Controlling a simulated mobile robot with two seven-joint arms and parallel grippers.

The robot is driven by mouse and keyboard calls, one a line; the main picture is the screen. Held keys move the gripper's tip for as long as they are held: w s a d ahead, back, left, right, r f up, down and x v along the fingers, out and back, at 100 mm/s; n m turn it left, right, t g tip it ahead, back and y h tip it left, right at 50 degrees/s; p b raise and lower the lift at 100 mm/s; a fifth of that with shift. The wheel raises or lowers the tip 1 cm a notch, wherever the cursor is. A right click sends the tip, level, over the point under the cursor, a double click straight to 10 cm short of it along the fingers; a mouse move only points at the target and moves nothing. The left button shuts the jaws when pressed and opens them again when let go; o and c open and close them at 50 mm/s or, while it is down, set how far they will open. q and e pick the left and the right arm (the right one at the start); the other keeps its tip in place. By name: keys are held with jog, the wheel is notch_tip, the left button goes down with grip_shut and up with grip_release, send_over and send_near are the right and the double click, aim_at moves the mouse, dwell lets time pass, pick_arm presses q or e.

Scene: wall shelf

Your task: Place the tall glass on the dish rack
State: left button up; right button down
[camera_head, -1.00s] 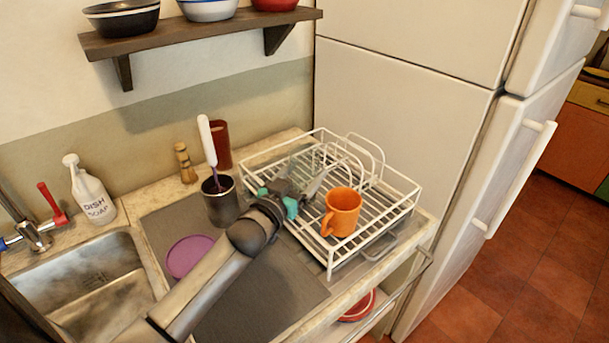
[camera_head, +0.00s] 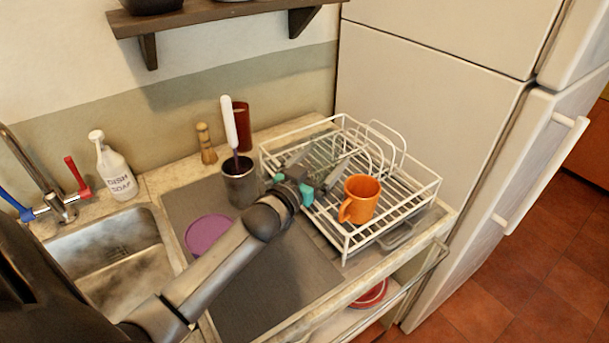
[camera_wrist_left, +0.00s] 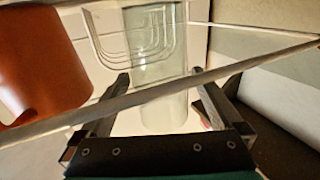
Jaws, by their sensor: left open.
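The tall glass (camera_wrist_left: 163,95) is a clear cylinder in the left wrist view, between the two open fingers of my left gripper (camera_wrist_left: 162,92), with a gap showing on each side. In the head view the glass (camera_head: 322,147) is faint and stands within the back left part of the white wire dish rack (camera_head: 412,203). My left gripper (camera_head: 324,166) reaches over the rack's left side there. A rack wire crosses in front of the glass in the wrist view. My right gripper is not in view.
An orange mug (camera_head: 360,199) stands in the rack, right of my gripper. A dark grey cup (camera_head: 241,188) with a white-handled utensil and a red-brown cup (camera_head: 242,127) stand to the left. A purple disc (camera_head: 209,235) lies on the grey mat (camera_head: 270,290). The fridge (camera_head: 430,100) borders the right.

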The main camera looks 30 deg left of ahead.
pick_arm(q)
jog(key=s, duration=1.1)
jog(key=shift+p, duration=0.45)
